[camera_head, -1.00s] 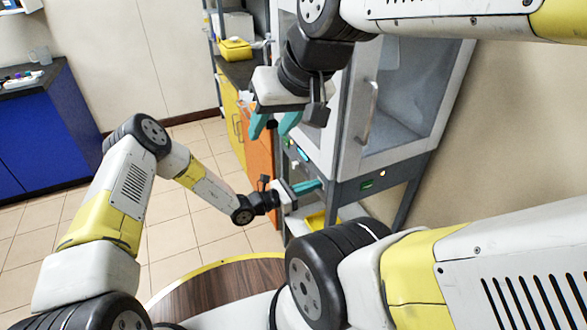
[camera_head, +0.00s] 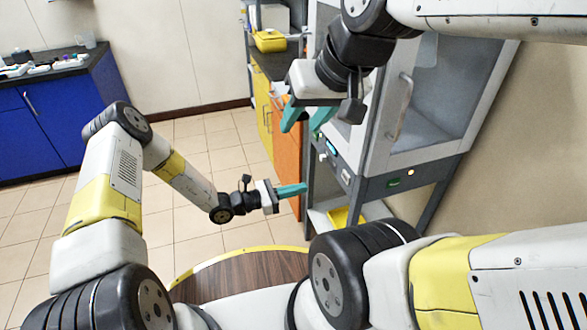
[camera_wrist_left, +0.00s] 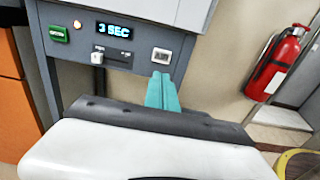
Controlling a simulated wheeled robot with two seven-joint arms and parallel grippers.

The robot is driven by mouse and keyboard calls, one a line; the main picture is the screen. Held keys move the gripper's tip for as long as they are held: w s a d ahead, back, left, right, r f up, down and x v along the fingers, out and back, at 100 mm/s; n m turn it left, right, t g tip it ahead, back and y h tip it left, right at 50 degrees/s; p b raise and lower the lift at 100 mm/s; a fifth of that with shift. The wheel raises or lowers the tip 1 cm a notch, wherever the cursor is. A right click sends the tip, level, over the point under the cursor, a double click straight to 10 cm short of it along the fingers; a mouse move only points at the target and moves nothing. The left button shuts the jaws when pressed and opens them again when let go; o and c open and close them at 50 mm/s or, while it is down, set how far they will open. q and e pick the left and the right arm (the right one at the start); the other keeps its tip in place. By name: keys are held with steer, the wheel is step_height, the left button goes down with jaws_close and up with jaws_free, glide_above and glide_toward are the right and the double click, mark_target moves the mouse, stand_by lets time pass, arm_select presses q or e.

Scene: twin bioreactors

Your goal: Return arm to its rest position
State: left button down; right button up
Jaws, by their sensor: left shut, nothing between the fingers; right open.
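My left gripper (camera_head: 291,190) is low in the head view, its teal fingers together with nothing between them. It points right, toward the grey-framed cabinet (camera_head: 375,180), and appears in front of the orange panel's lower edge. In the left wrist view the shut fingers (camera_wrist_left: 162,92) stand below the cabinet's control panel, with no object held. My right gripper (camera_head: 303,120) hangs at the upper middle of the head view, teal fingers apart and empty. It overlaps the cabinet's front in the picture; I cannot tell the gap.
The cabinet panel has a lit "3 SEC" display (camera_wrist_left: 114,31), a green button (camera_wrist_left: 57,33) and a white switch (camera_wrist_left: 161,56). A fire extinguisher (camera_wrist_left: 278,62) stands at right. A blue counter (camera_head: 40,120) is at the far left. Tiled floor (camera_head: 215,145) lies open between.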

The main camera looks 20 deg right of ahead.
stand_by(0.7)
arm_select(q)
steer(key=s+a+r+m+g+y, duration=0.25)
steer(key=a+r+m, duration=0.3)
steer(key=r, duration=0.45)
steer(key=s+a+r+m+g+y, duration=0.25)
steer(key=a+r+m+y, duration=0.2)
steer(key=r+m, duration=0.4)
steer(key=s+a+r+m+t+y, duration=0.1)
steer(key=s+a+r+t+y, duration=0.2)
steer(key=a+r, duration=0.3)
steer(key=s+a+r+m+t+y, duration=0.2)
steer(key=s+a+r, duration=0.4)
steer(key=a, duration=0.3)
steer(key=s+a+r+m+t+y, duration=0.2)
steer(key=s+a+r+t, duration=0.3)
steer(key=a, duration=0.3)
steer(key=shift+r+y, duration=0.45)
steer(key=shift+y, duration=0.45)
